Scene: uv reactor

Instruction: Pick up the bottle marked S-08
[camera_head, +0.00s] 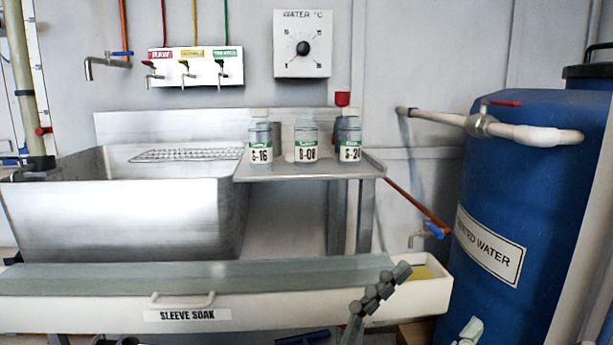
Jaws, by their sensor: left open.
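The bottle marked S-08 (306,151) stands upright on the steel shelf (318,172) beside the sink. It is clear, with a pale cap and a green and white label facing me. The bottle S-16 (260,150) stands to its left and the bottle S-24 (349,150) to its right, with gaps between them. My left gripper (386,284) appears as grey jointed pieces at bottom centre, in front of the trough's right end. It is open, and nothing shows in it. It is lower in the picture than S-08 and well apart from it.
The SLEEVE SOAK trough (100,309) runs across the front, below the sink (110,208). A red-topped item (342,98) stands behind S-24. A blue TREATED WATER tank (535,165) with a projecting pipe stands at right. Taps (184,74) hang on the wall above the sink.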

